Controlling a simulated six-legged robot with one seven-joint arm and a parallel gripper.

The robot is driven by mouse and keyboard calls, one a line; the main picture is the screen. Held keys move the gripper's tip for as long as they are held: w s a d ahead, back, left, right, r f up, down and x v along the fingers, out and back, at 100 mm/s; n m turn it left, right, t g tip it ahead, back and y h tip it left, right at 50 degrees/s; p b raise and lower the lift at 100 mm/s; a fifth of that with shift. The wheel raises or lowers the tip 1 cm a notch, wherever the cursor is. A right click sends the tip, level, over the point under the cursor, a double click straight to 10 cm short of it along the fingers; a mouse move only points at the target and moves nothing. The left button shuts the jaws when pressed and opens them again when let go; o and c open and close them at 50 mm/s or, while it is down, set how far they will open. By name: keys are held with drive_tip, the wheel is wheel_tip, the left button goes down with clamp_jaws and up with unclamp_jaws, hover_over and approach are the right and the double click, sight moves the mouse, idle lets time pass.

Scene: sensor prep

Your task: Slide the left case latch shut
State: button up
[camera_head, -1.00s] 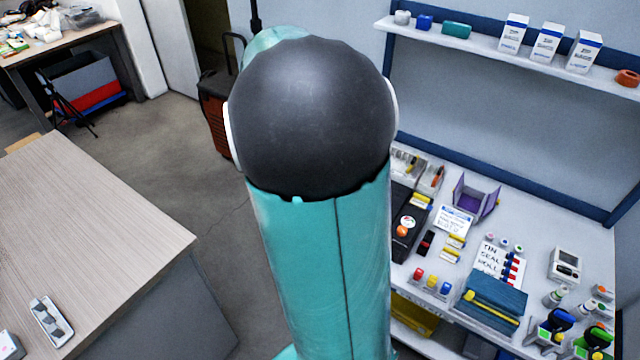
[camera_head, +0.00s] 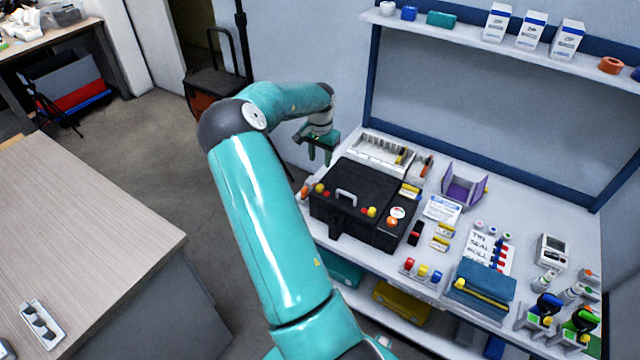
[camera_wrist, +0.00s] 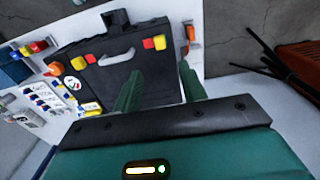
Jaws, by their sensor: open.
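The black case (camera_head: 345,222) stands closed on the bench with a grey handle (camera_head: 346,195) on its front. The left case latch (camera_head: 323,190), a yellow and a red piece, sits left of the handle; in the wrist view, turned around, it is on the right (camera_wrist: 154,43). The right latch (camera_head: 369,211) is a similar red and yellow pair. My gripper (camera_head: 319,158) is open and empty, behind and above the case's left end in the head view. In the wrist view my gripper's two green fingers (camera_wrist: 160,70) point toward the case, apart from the latch. I cannot tell the latch's exact position.
An orange-handled item (camera_head: 305,188) lies just left of the case. A white rack (camera_head: 380,150) stands behind it. A shelf (camera_head: 440,32) hangs above.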

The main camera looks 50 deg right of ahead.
sight(320, 186)
wheel_tip(320, 186, down, 12)
idle(0.4)
clamp_jaws()
